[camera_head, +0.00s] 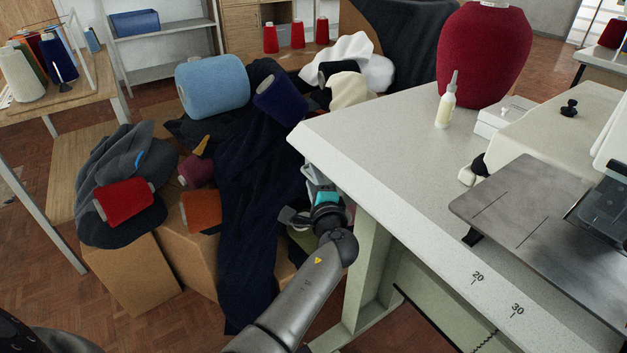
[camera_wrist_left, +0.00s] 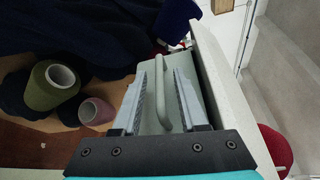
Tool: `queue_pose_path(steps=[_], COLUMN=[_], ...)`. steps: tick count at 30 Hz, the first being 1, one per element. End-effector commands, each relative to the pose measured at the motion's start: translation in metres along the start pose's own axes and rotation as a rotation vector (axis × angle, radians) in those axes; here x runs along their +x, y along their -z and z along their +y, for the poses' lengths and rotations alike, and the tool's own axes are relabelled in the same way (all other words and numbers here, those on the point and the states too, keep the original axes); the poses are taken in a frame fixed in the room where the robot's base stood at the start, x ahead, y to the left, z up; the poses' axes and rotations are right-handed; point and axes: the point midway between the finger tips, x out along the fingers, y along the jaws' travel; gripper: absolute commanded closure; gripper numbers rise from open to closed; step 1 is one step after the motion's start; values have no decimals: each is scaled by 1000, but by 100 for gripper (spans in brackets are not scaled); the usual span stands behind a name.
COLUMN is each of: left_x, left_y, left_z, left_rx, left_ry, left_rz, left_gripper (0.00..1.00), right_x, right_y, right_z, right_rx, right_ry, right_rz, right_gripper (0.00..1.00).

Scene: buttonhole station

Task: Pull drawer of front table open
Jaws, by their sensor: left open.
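The front table (camera_head: 400,130) has a pale grey top and a pale green frame, on the right of the head view. In the left wrist view, the drawer front (camera_wrist_left: 148,122) is a grey-green panel with a curved bar handle (camera_wrist_left: 161,88). My left gripper (camera_wrist_left: 162,76) is open, with one finger on each side of the handle; I cannot tell if either finger touches it. In the head view, my left gripper (camera_head: 313,176) is at the table's left side, partly hidden by my wrist. The drawer is hidden there. My right gripper is not in view.
A sewing machine (camera_head: 570,120), a white glue bottle (camera_head: 447,103) and a large red spool (camera_head: 484,52) stand on the tabletop. Cardboard boxes (camera_head: 135,275) piled with dark cloth (camera_head: 258,170) and thread spools crowd the left of the table. The table edge is close to my gripper.

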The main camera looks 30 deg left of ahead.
Motion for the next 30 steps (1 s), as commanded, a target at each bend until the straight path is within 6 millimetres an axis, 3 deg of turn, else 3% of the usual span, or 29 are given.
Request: queue_pose_path(steps=[3, 15, 30], left_x=[0, 0, 0], left_y=[0, 0, 0], left_z=[0, 0, 0], left_rx=[0, 0, 0], left_ry=[0, 0, 0], left_rz=[0, 0, 0], left_gripper=[58, 100, 100], right_x=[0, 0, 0], right_y=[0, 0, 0], right_z=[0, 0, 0], right_rx=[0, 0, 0], right_ry=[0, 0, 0], right_rz=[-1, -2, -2], right_gripper=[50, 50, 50])
